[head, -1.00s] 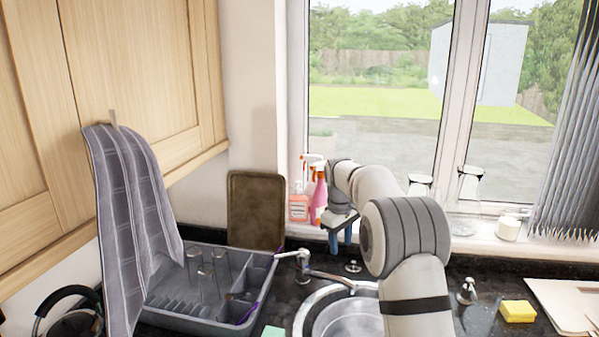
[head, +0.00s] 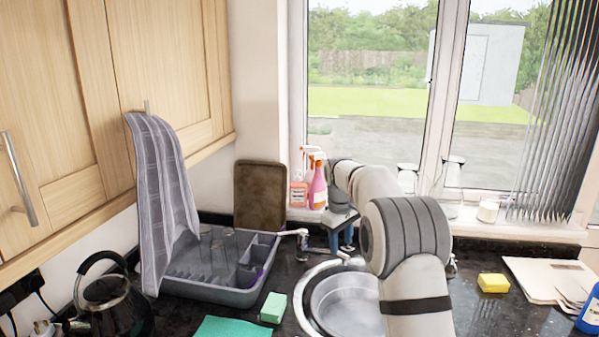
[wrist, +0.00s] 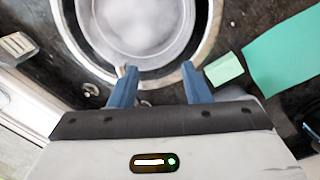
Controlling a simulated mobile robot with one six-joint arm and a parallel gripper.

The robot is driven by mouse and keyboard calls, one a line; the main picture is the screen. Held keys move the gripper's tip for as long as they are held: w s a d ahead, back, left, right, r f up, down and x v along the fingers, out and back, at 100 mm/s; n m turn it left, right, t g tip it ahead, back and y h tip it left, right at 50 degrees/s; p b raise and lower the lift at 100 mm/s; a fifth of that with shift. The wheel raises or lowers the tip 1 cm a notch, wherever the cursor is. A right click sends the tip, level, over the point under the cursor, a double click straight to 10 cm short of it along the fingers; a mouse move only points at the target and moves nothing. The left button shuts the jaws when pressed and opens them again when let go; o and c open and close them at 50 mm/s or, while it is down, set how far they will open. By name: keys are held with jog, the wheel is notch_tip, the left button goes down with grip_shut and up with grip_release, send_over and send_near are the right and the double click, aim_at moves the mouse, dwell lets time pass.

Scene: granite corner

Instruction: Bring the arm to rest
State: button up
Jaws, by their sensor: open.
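My gripper (head: 341,240) is in front of the window, over the tap side of the sink, with its blue fingers pointing down. In the wrist view my gripper (wrist: 158,88) shows its two blue fingers apart with nothing between them. The round steel sink (head: 309,312) lies below and in front of it, and it fills the top of the wrist view (wrist: 148,40). My arm hides part of the sink and the tap.
A grey dish rack (head: 215,295) with glasses stands left, a grey cloth (head: 160,190) hanging beside it. Spray bottles (head: 317,186) stand on the sill. A black kettle (head: 112,305), green sponge (head: 273,307), green cloth (head: 230,328), yellow sponge (head: 493,283) and boards (head: 540,278) occupy the counter.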

jog(key=s+d+r+m+t+b, duration=0.1)
jog(key=s+m+b, duration=0.15)
jog(key=s, duration=0.85)
jog(key=s+d+m+b, duration=0.2)
jog(key=s+b, duration=0.2)
jog(key=s, duration=0.6)
jog(key=s+f+m+b, duration=0.1)
jog(key=s+f, duration=0.2)
jog(key=s, duration=0.3)
jog(key=s+f+m+t+b, duration=0.1)
jog(key=s+f, duration=0.2)
jog(key=s, duration=0.4)
jog(key=s+f+m+b, duration=0.1)
jog(key=s+f, duration=0.2)
jog(key=s, duration=0.4)
jog(key=shift+d+f+m+y, duration=0.35)
jog(key=shift+d+y, duration=0.05)
